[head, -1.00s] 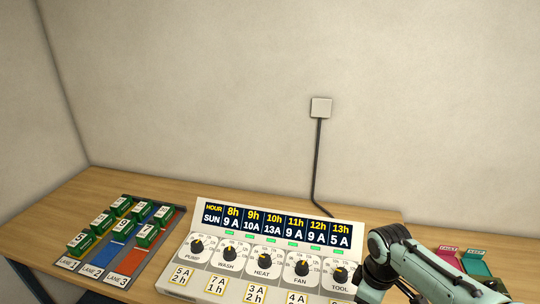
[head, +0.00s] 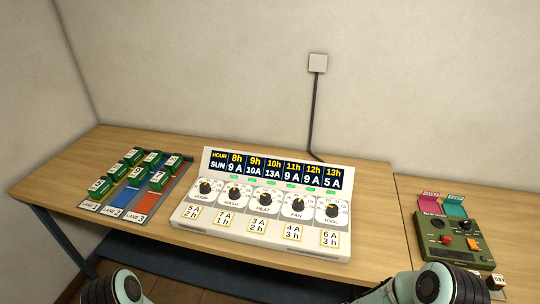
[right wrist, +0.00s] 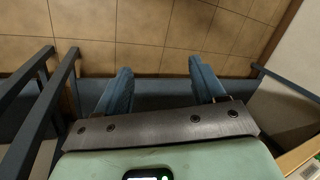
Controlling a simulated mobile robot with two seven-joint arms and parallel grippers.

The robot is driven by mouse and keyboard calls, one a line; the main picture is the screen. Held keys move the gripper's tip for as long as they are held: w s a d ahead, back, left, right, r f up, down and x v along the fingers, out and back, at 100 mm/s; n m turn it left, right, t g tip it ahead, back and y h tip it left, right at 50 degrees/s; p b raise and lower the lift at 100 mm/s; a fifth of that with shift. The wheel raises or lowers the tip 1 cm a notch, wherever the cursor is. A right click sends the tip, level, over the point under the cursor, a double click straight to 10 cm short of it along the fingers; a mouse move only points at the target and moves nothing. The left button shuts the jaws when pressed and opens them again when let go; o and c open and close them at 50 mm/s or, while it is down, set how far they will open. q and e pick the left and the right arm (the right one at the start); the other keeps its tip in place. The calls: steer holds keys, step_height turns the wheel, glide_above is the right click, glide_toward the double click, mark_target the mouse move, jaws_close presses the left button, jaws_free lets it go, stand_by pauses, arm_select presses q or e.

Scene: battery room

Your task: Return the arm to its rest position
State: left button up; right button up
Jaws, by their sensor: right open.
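My right arm (head: 425,288) shows only as a rounded joint and pale green link at the bottom edge of the head view. A dark joint of my left arm (head: 122,288) shows at the bottom left. Neither gripper is in the head view. In the right wrist view my right gripper (right wrist: 160,88) has its two blue fingers wide apart. Nothing is between them; a tiled floor and a dark blue bar lie beyond.
A control panel (head: 265,203) with several dials stands mid-table. A lane tray (head: 183,180) with green blocks is left of it. A green box (head: 435,238) with knobs and buttons sits at the right. Blue table-frame bars (right wrist: 45,95) are near the right gripper.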

steer(key=s+a+f+m, duration=0.1)
steer(key=s+f+m, duration=0.4)
steer(key=s, duration=0.7)
step_height(320, 180, down, 3)
steer(key=shift+a+r+m, duration=0.1)
steer(key=shift+a+m, duration=0.1)
steer(key=shift+m, duration=0.1)
steer(key=shift+s, duration=0.1)
